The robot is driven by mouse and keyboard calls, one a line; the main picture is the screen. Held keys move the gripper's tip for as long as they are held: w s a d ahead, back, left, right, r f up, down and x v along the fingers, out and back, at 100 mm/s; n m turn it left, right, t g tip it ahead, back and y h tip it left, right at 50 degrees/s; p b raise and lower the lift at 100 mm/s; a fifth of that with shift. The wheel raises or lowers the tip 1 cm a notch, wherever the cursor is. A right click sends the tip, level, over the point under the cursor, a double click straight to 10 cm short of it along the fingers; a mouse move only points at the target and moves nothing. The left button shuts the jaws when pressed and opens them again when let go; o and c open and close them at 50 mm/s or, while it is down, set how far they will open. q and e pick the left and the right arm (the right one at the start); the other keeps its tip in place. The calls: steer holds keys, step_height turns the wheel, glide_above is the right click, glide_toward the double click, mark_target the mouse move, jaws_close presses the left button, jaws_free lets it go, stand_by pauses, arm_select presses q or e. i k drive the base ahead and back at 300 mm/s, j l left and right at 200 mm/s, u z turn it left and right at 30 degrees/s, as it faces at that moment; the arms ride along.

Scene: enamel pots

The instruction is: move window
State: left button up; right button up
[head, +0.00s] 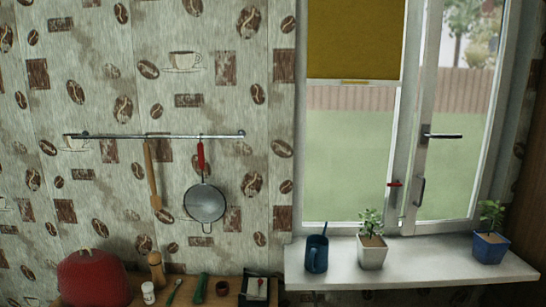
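The window (397,160) is at the right of the head view, in a white frame. Its right sash (420,160) has a dark lever handle (441,136) standing out sideways and a grey pull handle (419,191) lower down. A small red piece (394,184) sits on the frame just left of the pull handle. A yellow blind (354,40) covers the upper part of the left pane. I cannot tell whether the right sash is ajar. Neither of my grippers is in view.
A wall rail (110,136) holds a strainer and a wooden utensil.

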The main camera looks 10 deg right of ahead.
mark_target(416, 183)
steer(key=z, duration=1.55)
